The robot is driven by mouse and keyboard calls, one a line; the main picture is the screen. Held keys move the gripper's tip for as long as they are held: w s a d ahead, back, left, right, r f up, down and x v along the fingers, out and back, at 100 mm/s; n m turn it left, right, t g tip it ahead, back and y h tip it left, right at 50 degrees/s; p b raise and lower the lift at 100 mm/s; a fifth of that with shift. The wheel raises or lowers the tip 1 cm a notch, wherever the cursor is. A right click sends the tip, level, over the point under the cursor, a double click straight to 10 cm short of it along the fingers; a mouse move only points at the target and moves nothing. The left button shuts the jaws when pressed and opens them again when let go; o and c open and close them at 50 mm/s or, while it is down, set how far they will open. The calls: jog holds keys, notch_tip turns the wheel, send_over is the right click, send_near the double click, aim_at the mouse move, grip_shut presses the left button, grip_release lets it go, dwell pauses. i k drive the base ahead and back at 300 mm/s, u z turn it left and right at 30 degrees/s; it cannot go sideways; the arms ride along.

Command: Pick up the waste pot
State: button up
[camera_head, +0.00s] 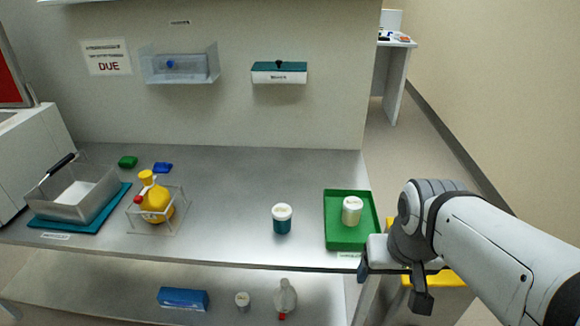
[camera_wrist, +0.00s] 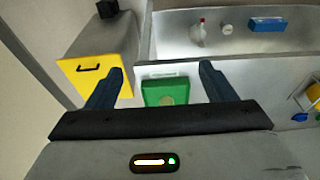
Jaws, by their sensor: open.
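A cream pot with a white lid (camera_head: 352,210) stands upright on the green tray (camera_head: 333,238) at the bench's right front. A teal jar with a white lid (camera_head: 282,218) stands upright on bare bench left of the tray. A small pale pot (camera_head: 242,301) is on the lower shelf. The labels are too small to read, so I cannot tell which one is the waste pot. My gripper (camera_head: 363,269) is beyond the tray's front right corner, apart from the pots. In the wrist view my gripper (camera_wrist: 161,70) is open and empty, with the green tray (camera_wrist: 150,87) between its fingers.
A yellow bottle (camera_head: 155,199) in a clear holder and a metal bin (camera_head: 83,203) on a blue mat stand at left. A blue box (camera_head: 183,298) and a pale bottle (camera_head: 285,298) are on the lower shelf. A yellow-fronted cabinet (camera_wrist: 92,78) is beside the bench. The bench's middle is clear.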

aim_at(281, 213)
jog(key=u, duration=0.05)
jog(key=k, duration=1.25)
jog(key=u, duration=0.75)
jog(key=i, duration=2.05)
jog(key=z, duration=0.85)
